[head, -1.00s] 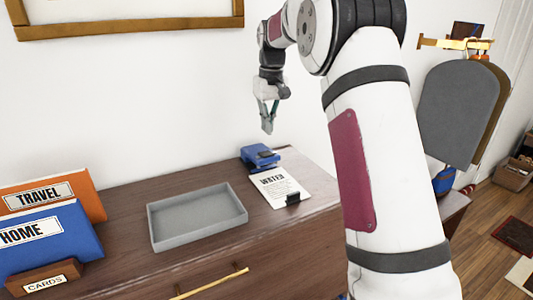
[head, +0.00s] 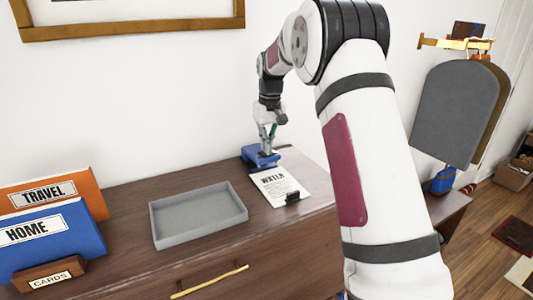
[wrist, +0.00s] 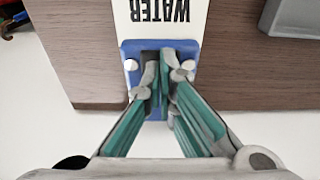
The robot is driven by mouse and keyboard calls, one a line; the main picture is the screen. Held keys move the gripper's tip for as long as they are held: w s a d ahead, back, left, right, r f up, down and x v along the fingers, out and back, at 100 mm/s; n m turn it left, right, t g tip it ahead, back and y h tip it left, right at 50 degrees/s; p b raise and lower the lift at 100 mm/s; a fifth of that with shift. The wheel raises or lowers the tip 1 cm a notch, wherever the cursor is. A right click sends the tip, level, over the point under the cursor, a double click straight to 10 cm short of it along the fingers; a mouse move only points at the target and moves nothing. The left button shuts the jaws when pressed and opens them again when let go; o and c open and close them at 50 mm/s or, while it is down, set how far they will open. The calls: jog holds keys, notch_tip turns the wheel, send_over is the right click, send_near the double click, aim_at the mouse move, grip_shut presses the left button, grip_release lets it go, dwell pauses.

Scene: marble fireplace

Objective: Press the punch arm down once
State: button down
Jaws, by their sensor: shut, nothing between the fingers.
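The blue hole punch (head: 262,160) stands at the back right of the wooden dresser top, with a white card marked WATER (head: 277,186) at its front. My gripper (head: 267,150) is shut and empty, pointing down with its fingertips right at the top of the punch. In the wrist view the fingertips of my gripper (wrist: 163,72) lie over the middle of the blue punch (wrist: 128,50) and hide most of its arm. I cannot tell whether they touch it or how far the arm is down. The WATER card also shows in the wrist view (wrist: 160,12).
An empty grey tray (head: 197,232) lies left of the card. Blue HOME (head: 55,240) and orange TRAVEL (head: 85,190) folders stand at the left, behind a CARDS holder (head: 50,277). A small black block (head: 292,197) is at the card's front edge. The wall is close behind.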

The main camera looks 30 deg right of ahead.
jog(key=shift+f, duration=0.1)
jog(key=shift+f, duration=1.35)
jog(key=shift+s+r+p, duration=0.35)
jog(key=shift+s+p, duration=0.2)
jog(key=shift+s, duration=0.3)
jog(key=shift+s+r+p, duration=0.3)
jog(key=shift+s+p, duration=0.25)
jog(key=shift+s, duration=0.3)
jog(key=shift+w+f, duration=0.15)
jog(key=shift+w, duration=0.05)
notch_tip(320, 180, up, 12)
jog(key=s, duration=0.1)
jog(key=shift+s, duration=0.15)
